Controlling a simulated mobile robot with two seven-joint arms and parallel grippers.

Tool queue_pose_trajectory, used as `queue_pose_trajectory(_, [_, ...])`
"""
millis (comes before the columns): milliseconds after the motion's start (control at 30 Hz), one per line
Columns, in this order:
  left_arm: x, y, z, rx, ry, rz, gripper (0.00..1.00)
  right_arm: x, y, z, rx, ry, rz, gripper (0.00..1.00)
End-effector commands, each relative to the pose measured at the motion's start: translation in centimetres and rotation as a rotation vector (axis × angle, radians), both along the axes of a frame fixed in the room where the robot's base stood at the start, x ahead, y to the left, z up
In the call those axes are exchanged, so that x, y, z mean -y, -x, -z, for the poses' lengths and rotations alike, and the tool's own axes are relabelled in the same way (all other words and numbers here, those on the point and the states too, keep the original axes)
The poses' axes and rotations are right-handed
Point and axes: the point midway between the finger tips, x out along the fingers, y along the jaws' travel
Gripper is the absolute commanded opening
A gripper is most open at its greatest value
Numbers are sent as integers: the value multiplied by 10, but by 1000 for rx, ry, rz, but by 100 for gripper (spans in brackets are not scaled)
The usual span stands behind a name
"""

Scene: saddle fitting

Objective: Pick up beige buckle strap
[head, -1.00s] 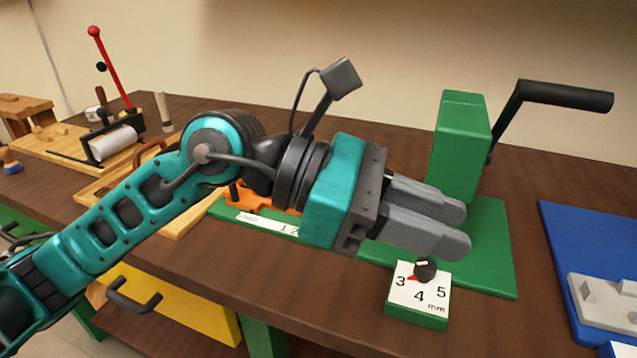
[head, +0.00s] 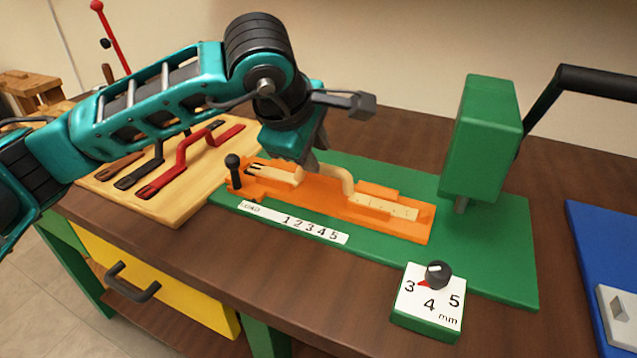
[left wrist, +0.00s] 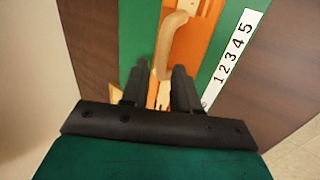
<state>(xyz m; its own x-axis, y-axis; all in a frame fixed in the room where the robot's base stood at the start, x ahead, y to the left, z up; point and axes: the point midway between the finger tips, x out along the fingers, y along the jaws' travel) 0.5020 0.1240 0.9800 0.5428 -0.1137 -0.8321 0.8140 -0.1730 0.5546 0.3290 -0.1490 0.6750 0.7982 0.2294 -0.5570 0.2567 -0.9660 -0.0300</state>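The beige buckle strap (head: 342,178) lies in the orange fixture (head: 330,212) on the green base, its raised bend standing up near the middle. It also shows in the left wrist view (left wrist: 172,40), running down between the fingers. My left gripper (head: 308,166) points down over the buckle-side half of the strap. In the left wrist view its two fingers (left wrist: 159,80) stand apart on either side of the strap, and I cannot tell whether they touch it. The gripper hides part of the strap. My right gripper is not in view.
A wooden board (head: 165,205) with red, black and brown straps lies left of the fixture. A green press (head: 482,140) with a black lever stands right. A dial block (head: 428,305) sits in front. A blue board (head: 590,230) lies far right.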

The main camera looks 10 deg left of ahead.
Motion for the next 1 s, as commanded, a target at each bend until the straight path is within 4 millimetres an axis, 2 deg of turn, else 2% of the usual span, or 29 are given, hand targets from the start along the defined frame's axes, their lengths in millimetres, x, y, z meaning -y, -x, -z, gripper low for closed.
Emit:
queue_pose_trajectory(167, [1, -6, 11, -1, 0, 0, 30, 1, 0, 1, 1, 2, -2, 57])
queue_pose_trajectory(500, [5, -28, 50, -2, 2, 0, 30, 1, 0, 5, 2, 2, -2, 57])
queue_pose_trajectory(767, [5, -30, 52, 0, 2, 1, 30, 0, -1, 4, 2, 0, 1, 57])
queue_pose_trajectory(1000, [5, -30, 52, 0, 2, 1, 8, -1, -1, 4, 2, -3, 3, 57])
